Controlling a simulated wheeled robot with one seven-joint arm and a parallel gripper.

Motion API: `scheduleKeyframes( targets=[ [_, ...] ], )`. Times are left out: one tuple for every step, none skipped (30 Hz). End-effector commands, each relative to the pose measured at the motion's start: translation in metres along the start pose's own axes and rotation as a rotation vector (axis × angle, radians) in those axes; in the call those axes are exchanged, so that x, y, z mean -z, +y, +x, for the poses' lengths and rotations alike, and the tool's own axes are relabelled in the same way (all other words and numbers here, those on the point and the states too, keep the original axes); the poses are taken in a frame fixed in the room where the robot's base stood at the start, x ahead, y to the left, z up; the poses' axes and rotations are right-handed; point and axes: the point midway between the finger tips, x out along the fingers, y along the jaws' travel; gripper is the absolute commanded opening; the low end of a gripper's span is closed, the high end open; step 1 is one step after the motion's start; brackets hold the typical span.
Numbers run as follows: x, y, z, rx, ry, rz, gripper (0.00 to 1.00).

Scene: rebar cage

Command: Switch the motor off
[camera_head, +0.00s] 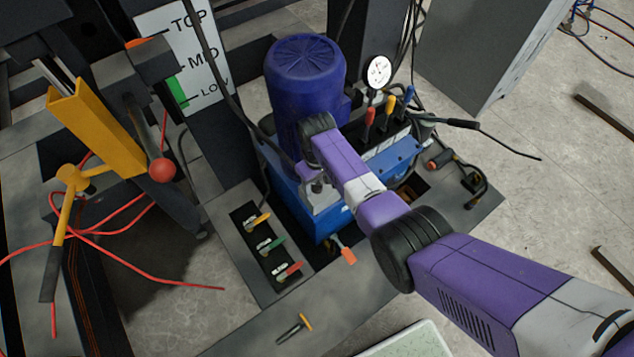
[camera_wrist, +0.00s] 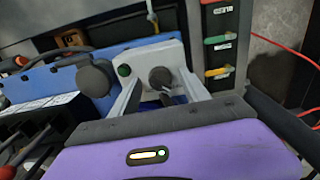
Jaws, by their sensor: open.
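The motor (camera_head: 305,85) is a dark blue ribbed cylinder standing on a blue tank (camera_head: 330,220) in the head view. A light grey switch box (camera_wrist: 146,56) is on the blue unit in the wrist view. It has a dark round knob (camera_wrist: 161,77) and a green button (camera_wrist: 124,70). My gripper (camera_wrist: 160,92) is open, with one pale finger on each side of the knob. I cannot tell whether the fingers touch it. In the head view my gripper (camera_head: 318,187) is over the box, and my arm partly hides the box and tank.
A panel with yellow, green and red handles (camera_head: 270,245) is left of the tank. A gauge (camera_head: 378,71) and several coloured levers (camera_head: 387,108) stand behind my arm. Red cables (camera_head: 130,225), a yellow post (camera_head: 95,125) and a red ball knob (camera_head: 162,170) are at left.

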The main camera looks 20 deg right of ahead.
Motion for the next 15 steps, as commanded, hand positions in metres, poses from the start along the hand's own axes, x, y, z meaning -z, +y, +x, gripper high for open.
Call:
scheduleKeyframes(
  targets=[
    [0.0,0.0,-0.002,0.0,0.001,0.0,0.54],
    [0.001,0.0,-0.004,0.0,0.002,0.0,0.54],
    [0.001,0.0,-0.007,0.0,0.002,0.0,0.54],
    [0.001,0.0,-0.011,0.0,0.001,0.0,0.54],
    [0.001,0.0,-0.015,0.0,0.002,0.0,0.54],
    [0.001,0.0,-0.021,0.0,0.003,0.0,0.54],
    [0.0,0.0,-0.025,0.0,0.002,0.0,0.54],
    [0.0,0.0,-0.03,0.0,0.003,0.0,0.54],
    [0.001,0.0,-0.037,0.0,0.003,0.0,0.54],
    [0.001,0.0,-0.042,-0.001,0.004,0.0,0.54],
    [0.001,0.0,-0.047,-0.001,0.003,0.0,0.54],
    [0.001,0.0,-0.054,-0.001,0.004,0.0,0.54],
    [0.001,0.0,-0.058,-0.001,0.003,0.0,0.54],
    [0.001,0.0,-0.061,-0.001,0.003,0.0,0.54],
    [0.001,0.0,-0.066,-0.001,0.002,0.0,0.54]
  ],
)
